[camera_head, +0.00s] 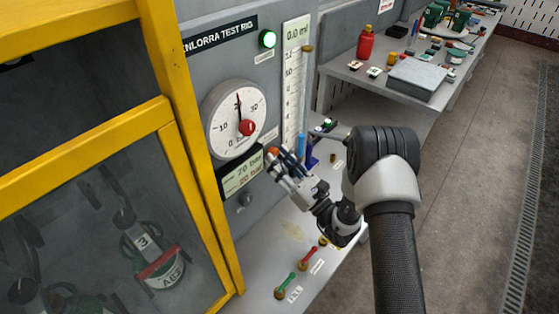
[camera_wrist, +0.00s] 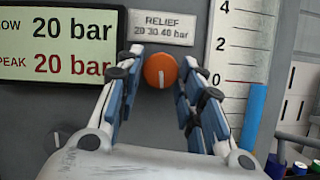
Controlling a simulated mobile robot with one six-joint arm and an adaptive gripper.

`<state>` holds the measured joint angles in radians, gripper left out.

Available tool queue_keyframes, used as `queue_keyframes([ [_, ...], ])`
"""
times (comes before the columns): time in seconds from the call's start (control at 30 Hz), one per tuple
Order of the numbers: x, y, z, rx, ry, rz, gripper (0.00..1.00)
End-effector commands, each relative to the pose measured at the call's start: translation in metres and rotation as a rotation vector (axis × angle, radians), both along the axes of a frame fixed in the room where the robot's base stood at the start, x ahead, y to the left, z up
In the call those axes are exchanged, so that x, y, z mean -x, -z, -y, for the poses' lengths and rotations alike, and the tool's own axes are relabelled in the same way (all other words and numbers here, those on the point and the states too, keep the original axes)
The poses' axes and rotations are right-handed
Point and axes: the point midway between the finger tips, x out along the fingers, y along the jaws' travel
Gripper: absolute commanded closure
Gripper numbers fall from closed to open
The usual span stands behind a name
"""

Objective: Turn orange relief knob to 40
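The orange relief knob (camera_wrist: 160,70) sits on the grey panel under a label (camera_wrist: 164,28) reading "RELIEF 20 30 40 bar". A short white mark shows on it, close to vertical. In the head view a bit of the knob (camera_head: 272,151) shows behind the fingertips. My gripper (camera_wrist: 163,68) is open, with one finger on each side of the knob; a narrow gap shows at the left, and contact at the right cannot be told. In the head view my gripper (camera_head: 280,160) reaches to the panel.
A round gauge (camera_head: 222,110) with a red hub has its needle near 20. A green lamp (camera_head: 267,39) is lit. A measuring scale (camera_head: 292,90) and blue column (camera_wrist: 254,118) stand right of the knob. Green (camera_head: 286,284) and red (camera_head: 308,257) levers are below. A yellow-framed cabinet (camera_head: 190,150) stands left.

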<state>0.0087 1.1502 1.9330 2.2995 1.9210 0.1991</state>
Motion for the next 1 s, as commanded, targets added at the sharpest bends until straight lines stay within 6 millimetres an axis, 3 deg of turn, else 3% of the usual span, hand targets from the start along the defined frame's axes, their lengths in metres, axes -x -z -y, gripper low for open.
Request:
queue_keyframes([
  [0.37, 0.0, 0.0002, -0.0001, 0.003, -0.001, 0.005, 0.59],
  [0.53, -0.0016, 0.0023, 0.0012, 0.064, 0.0, 0.083, 0.59],
  [1.0, -0.0088, -0.0014, 0.0074, 0.59, 0.002, 0.761, 0.59],
])
